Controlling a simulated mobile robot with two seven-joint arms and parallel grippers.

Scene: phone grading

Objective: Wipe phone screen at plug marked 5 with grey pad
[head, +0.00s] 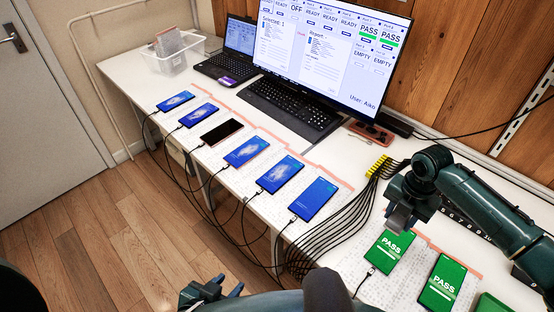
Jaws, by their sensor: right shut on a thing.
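Phones lie face up in a row on the white table. Plug numbers are too small to read, so I cannot tell which is plug 5. My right gripper (401,213) is shut on a small grey block, seemingly the grey pad (398,220), above the nearer-left PASS phone. My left gripper (226,287) is low, off the table's front edge, apparently open and empty.
Black cables run from the phones to a yellow connector block (378,167). A monitor (333,50), keyboard (289,106), laptop (228,60) and clear bin (177,52) stand at the back.

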